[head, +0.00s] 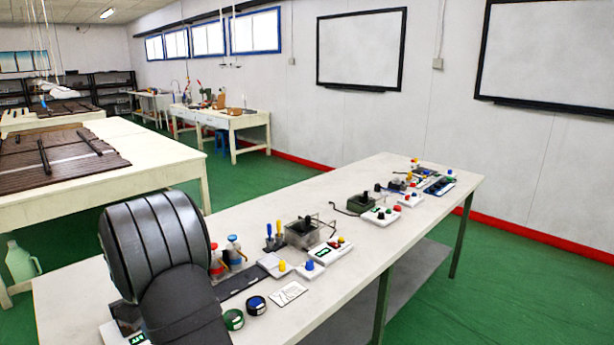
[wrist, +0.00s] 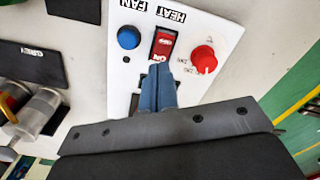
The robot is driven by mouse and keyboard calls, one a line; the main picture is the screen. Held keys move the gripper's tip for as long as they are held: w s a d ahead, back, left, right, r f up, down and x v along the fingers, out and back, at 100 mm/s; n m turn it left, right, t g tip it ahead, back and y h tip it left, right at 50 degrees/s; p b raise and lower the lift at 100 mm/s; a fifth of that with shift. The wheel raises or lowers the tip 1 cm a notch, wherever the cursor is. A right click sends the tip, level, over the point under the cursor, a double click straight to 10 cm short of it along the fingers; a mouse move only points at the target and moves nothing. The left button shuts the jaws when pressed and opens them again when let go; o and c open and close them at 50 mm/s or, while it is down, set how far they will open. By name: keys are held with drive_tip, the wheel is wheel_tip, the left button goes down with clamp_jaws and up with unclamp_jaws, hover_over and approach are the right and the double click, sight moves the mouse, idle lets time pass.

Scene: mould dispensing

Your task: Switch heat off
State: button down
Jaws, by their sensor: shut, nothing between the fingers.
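In the wrist view, a white control panel (wrist: 199,80) carries a blue knob (wrist: 128,37), a red rocker switch (wrist: 165,43) in a dark frame and a red dial knob (wrist: 204,58). The words HEAT and FAN are printed along its top edge. My gripper (wrist: 158,68) is shut, with its blue fingers together and nothing held. The fingertips are at the lower end of the rocker switch and hide part of it. I cannot tell whether they touch it. In the head view my arm hides most of this area.
In the head view, the white table (head: 345,215) bears several small devices. A green round tin (head: 233,319) and a dark blue-topped tin (head: 256,305) stand near its front. In the wrist view, metal cylinders (wrist: 40,113) and a black plate (wrist: 30,63) lie left of the panel.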

drive_tip(key=shift+f, duration=0.65)
drive_tip(key=shift+r, duration=0.15)
drive_tip(key=shift+r, duration=0.1)
drive_tip(key=shift+r, duration=0.3)
wheel_tip(320, 180, up, 12)
drive_tip(key=s+d+m+t+y, duration=0.1)
drive_tip(key=s+d+m, duration=0.1)
drive_tip(key=m, duration=0.4)
drive_tip(key=shift+s+d+t+y, duration=0.25)
drive_tip(key=shift+d+t+y, duration=0.05)
drive_tip(key=shift+d, duration=0.1)
drive_tip(key=f, duration=0.3)
drive_tip(key=w+a+f, duration=0.1)
drive_tip(key=f, duration=0.6)
drive_tip(key=shift+w+a, duration=0.25)
drive_tip(key=f, duration=0.3)
drive_tip(key=shift+s+d, duration=0.25)
drive_tip(key=shift+f, duration=0.3)
